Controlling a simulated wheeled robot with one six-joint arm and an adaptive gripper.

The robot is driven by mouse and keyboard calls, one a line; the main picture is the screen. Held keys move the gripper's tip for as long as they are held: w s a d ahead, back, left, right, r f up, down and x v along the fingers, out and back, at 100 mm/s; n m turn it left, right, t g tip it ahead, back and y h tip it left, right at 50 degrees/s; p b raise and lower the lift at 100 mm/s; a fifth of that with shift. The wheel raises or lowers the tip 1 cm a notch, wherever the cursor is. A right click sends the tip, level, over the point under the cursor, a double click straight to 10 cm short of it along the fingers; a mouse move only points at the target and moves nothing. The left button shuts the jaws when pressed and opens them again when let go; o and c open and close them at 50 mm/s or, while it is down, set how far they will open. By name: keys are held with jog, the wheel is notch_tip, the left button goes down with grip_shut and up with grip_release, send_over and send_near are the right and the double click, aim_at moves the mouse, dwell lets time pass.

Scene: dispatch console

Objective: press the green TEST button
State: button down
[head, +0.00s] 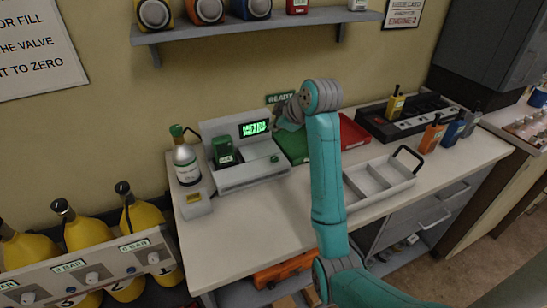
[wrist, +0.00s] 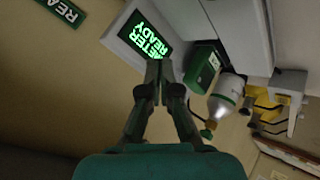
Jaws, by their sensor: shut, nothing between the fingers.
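The grey meter station (head: 255,177) stands on the bench against the wall, its lit screen (head: 254,128) reading METER READY. A small green spot (head: 274,158), which looks like the TEST button, is on the station's deck, below and right of the screen. Its label is too small to read. In the wrist view the screen (wrist: 144,37) shows upside down, just beyond my gripper (wrist: 159,66); the button cannot be made out there. My gripper is shut and empty, its fingertips together. In the head view my arm's wrist largely hides it, right of the screen.
A green handheld meter (head: 223,150) sits at the station's left, beside a gas cylinder (head: 186,163). Green and red trays (head: 352,132) lie behind my arm. A white divided tray (head: 380,184) is at right. The bench front is clear.

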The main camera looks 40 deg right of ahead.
aim_at(275, 159)
jog(key=shift+f, duration=4.4)
jog(key=shift+f, duration=0.15)
jog(key=shift+f, duration=0.25)
jog(key=shift+f, duration=0.45)
jog(key=shift+r, duration=0.85)
jog(key=shift+r, duration=2.5)
